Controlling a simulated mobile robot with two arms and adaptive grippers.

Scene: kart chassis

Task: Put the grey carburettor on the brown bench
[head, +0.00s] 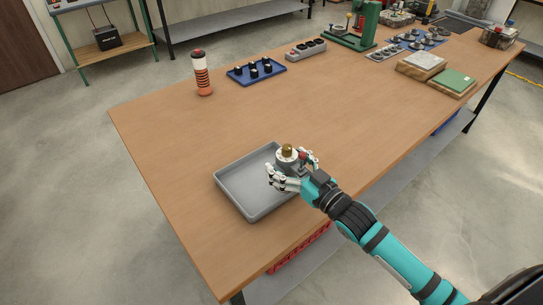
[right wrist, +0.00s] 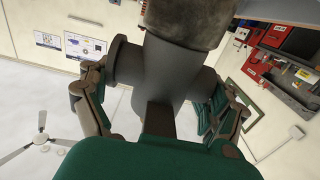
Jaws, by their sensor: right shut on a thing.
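The grey carburettor (head: 287,162), with a brass-coloured top, is held by my right gripper (head: 290,175) over the far right part of a grey tray (head: 235,203) on the brown bench (head: 171,149). The fingers are closed around its sides. How high it is above the tray floor is hard to tell. In the right wrist view the carburettor (right wrist: 171,80) fills the middle, roughly upright, with my right gripper's fingers (right wrist: 165,108) on both sides. My left gripper is out of view.
The bench is clear left of and behind the tray. Farther back stand an orange and white bottle (head: 202,75), a blue tray with black parts (head: 239,76), a green press (head: 360,24) and a green block on a wooden board (head: 455,80).

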